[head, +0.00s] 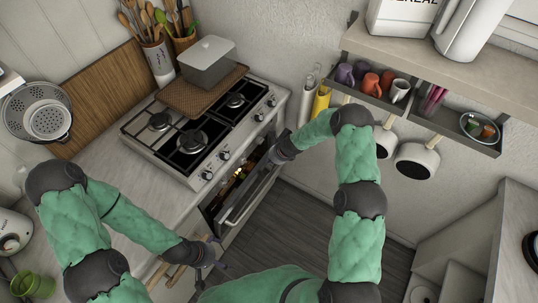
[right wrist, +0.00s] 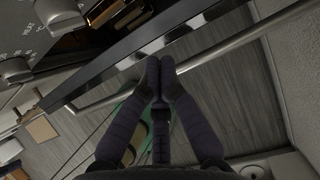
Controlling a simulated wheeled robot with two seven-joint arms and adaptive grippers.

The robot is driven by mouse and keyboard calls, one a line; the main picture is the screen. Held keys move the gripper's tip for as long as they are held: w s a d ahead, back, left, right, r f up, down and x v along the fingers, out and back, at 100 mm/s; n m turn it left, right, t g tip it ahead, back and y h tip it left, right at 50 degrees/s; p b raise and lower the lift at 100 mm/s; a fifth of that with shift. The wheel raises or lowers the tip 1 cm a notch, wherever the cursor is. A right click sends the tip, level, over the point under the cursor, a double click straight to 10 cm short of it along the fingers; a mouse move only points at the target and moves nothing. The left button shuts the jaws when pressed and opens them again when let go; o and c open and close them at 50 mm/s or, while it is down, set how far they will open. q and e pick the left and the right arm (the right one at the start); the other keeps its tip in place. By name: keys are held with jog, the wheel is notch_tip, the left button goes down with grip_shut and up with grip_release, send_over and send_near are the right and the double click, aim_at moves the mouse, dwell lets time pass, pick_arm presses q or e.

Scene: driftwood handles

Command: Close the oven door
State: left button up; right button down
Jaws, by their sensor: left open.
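The oven door (head: 252,197) hangs partly open below the stove (head: 205,125), with the lit oven inside showing through the gap. Its long bar handle (right wrist: 225,47) crosses the right wrist view. My right gripper (right wrist: 160,68) has its fingers together at the door, overlapping the handle; I cannot tell whether they touch it. In the head view the right gripper (head: 267,162) is at the far part of the door and its fingertips are hidden. My left gripper (head: 219,267) is open, low in front of the counter, apart from the oven door.
Stove knobs (head: 224,154) line the front edge above the door. A shelf with mugs (head: 371,82) and hanging pans (head: 416,160) is on the right wall. The dark wood floor (head: 300,225) is clear.

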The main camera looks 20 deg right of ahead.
aim_at(266, 157)
jog(key=s+d+f+t+y+b, duration=0.4)
jog(key=s+d+b, duration=0.3)
jog(key=d+b, duration=0.75)
jog(key=w+a+f+b, duration=0.1)
jog(key=w+a, duration=0.1)
jog(key=a, duration=0.1)
jog(key=w+a+f+b, duration=0.2)
jog(key=w+a, duration=0.1)
jog(key=w+a+f+b, duration=0.1)
jog(key=w+a+b, duration=0.1)
jog(key=w+a, duration=0.1)
jog(key=shift+w+a+f, duration=0.2)
jog(key=shift+a+f, duration=0.05)
jog(key=shift+a, duration=0.15)
jog(key=shift+w+a+r, duration=0.2)
jog(key=shift+w+a, duration=0.25)
jog(key=w+a+b, duration=0.1)
jog(key=w, duration=0.1)
jog(key=w+a+r, duration=0.1)
jog(key=w+a, duration=0.1)
jog(key=shift+a+r+b, duration=0.1)
jog(key=shift+a+b, duration=0.05)
jog(key=shift+b, duration=0.25)
jog(key=shift+r, duration=0.1)
